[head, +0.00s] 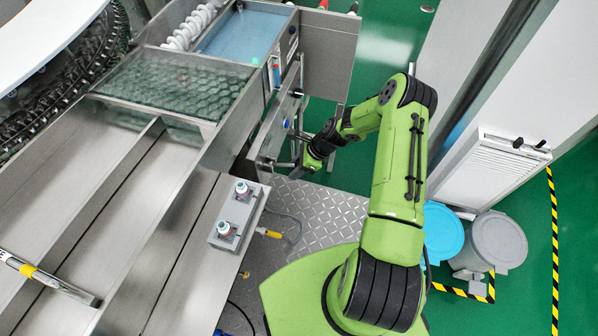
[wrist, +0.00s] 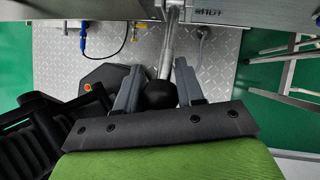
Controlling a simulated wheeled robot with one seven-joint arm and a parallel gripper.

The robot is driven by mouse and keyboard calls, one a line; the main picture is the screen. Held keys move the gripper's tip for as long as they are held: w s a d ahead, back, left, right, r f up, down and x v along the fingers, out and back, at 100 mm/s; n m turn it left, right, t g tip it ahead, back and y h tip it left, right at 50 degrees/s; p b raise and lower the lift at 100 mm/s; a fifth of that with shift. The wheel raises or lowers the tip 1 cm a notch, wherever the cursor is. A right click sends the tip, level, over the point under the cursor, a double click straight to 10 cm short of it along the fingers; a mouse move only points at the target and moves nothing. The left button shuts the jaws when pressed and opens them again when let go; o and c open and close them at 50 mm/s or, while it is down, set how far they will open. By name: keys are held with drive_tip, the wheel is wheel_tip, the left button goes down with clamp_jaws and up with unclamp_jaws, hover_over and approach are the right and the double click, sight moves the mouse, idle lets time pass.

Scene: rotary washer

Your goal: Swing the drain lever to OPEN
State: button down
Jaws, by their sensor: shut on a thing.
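The drain lever is a metal rod (wrist: 168,50) with a black ball knob (wrist: 160,94) at its end. In the wrist view it comes from the machine front at the top edge and points toward me. My gripper (wrist: 158,88) has its two grey fingers on either side of the knob and is shut on it. A panel label (wrist: 208,12) to the right of the rod shows upside down and seems to read SHUT. In the head view my gripper (head: 299,162) is low at the washer's front, and the rod (head: 281,164) shows beside it; the knob is hidden there.
The steel washer (head: 230,120) fills the left side. A grey box with two buttons (head: 239,216) sits on its front ledge. A diamond-plate floor (head: 330,212) lies below the gripper. Blue (head: 441,232) and grey (head: 498,243) lidded bins stand at the right.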

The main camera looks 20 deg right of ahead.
drive_tip(key=shift+w+a+r+g+h+p, duration=0.15)
drive_tip(key=shift+r+g+h+p, duration=0.2)
drive_tip(key=shift+r, duration=0.25)
drive_tip(key=shift+w+a+r, duration=0.2)
drive_tip(key=shift+r, duration=0.2)
drive_tip(key=c, duration=0.7)
unclamp_jaws()
drive_tip(key=v, duration=1.5)
drive_tip(key=shift+s+d+r+p, duration=0.2)
drive_tip(key=shift+r+p, duration=0.1)
drive_tip(key=shift+p, duration=0.1)
